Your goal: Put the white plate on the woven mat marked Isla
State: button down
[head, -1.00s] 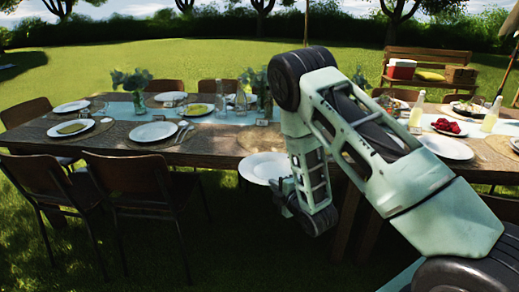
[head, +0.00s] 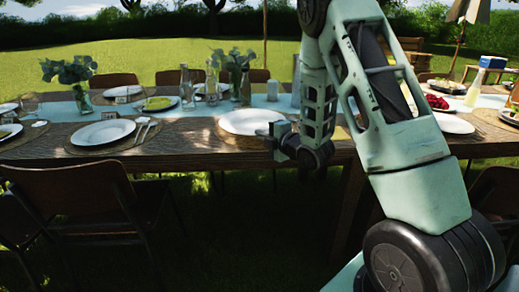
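The white plate (head: 252,121) is level at the near edge of the table, at the middle of the head view. My gripper (head: 279,136) is at its right rim and appears shut on it; the fingertips are small and partly dark. A woven mat (head: 232,138) shows around and below the plate's near side. I cannot tell whether the plate touches it or hovers just above. Small name cards stand on the table, one (head: 124,98) at the left, but their writing is too small to read, so which mat is Isla's is unclear.
The wooden table (head: 190,160) holds other plates (head: 103,132), bottles (head: 187,85) and a vase with greenery (head: 82,95). A dark chair (head: 70,200) stands at the near left. My arm hides part of the table right of the plate.

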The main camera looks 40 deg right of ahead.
jog(key=shift+f+b, duration=0.35)
jog(key=shift+f, duration=2)
jog(key=c, duration=1.7)
grip_release()
jog(key=shift+f, duration=0.1)
jog(key=shift+r, duration=0.2)
jog(key=s+p, duration=0.2)
jog(key=s, duration=0.2)
jog(key=s+r+p, duration=0.1)
jog(key=s+p, duration=0.2)
jog(key=s, duration=0.1)
jog(key=s+p, duration=0.2)
jog(key=s, duration=0.1)
jog(key=shift+s+d+r, duration=0.2)
jog(key=shift+s+r, duration=0.1)
jog(key=shift+s, duration=0.1)
